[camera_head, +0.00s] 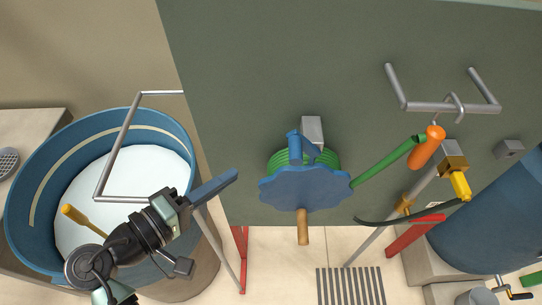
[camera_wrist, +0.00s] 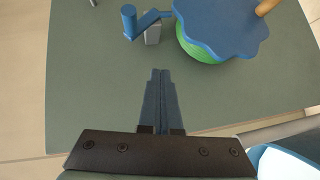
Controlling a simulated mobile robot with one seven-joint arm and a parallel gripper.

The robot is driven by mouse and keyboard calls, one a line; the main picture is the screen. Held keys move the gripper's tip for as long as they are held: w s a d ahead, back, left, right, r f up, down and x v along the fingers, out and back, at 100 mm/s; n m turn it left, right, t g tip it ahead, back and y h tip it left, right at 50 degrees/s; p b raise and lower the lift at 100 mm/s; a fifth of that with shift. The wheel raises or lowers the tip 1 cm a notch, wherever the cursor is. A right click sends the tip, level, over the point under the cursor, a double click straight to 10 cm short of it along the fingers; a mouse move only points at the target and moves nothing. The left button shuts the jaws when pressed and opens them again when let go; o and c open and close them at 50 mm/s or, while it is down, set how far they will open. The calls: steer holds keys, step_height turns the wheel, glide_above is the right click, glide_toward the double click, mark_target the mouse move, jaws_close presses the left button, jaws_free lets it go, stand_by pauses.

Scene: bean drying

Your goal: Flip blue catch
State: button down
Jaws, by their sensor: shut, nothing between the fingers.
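The blue catch (camera_head: 294,148) is a short blue peg with an arm, beside a small grey block (camera_head: 312,129) on the dark green panel. It stands next to the blue scalloped wheel (camera_head: 305,187). In the wrist view the catch (camera_wrist: 130,22) is at the top, left of the wheel (camera_wrist: 222,25), with the grey block (camera_wrist: 153,35) next to it. My gripper (camera_head: 234,173) is left of the wheel and catch, apart from both. Its fingers (camera_wrist: 160,74) are shut and empty, pointing toward the catch across bare panel.
A green ribbed drum (camera_head: 276,160) sits behind the wheel, and a wooden handle (camera_head: 303,228) sticks out from it. A grey bar handle (camera_head: 440,107), green lever (camera_head: 388,162) and orange grip (camera_head: 427,147) are at right. A blue tub (camera_head: 25,215) stands at left.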

steer(key=s+a, duration=0.1)
steer(key=s+a+n+t+h, duration=0.1)
steer(key=s, duration=0.1)
steer(key=s+r+n+t+h, duration=0.1)
steer(key=shift+s+a, duration=0.35)
steer(key=shift+a, duration=0.05)
steer(key=s+d+p+x, duration=0.2)
steer(key=p+x, duration=0.4)
steer(key=x, duration=0.7)
steer(key=shift+r+p, duration=0.25)
steer(key=shift+p, duration=0.1)
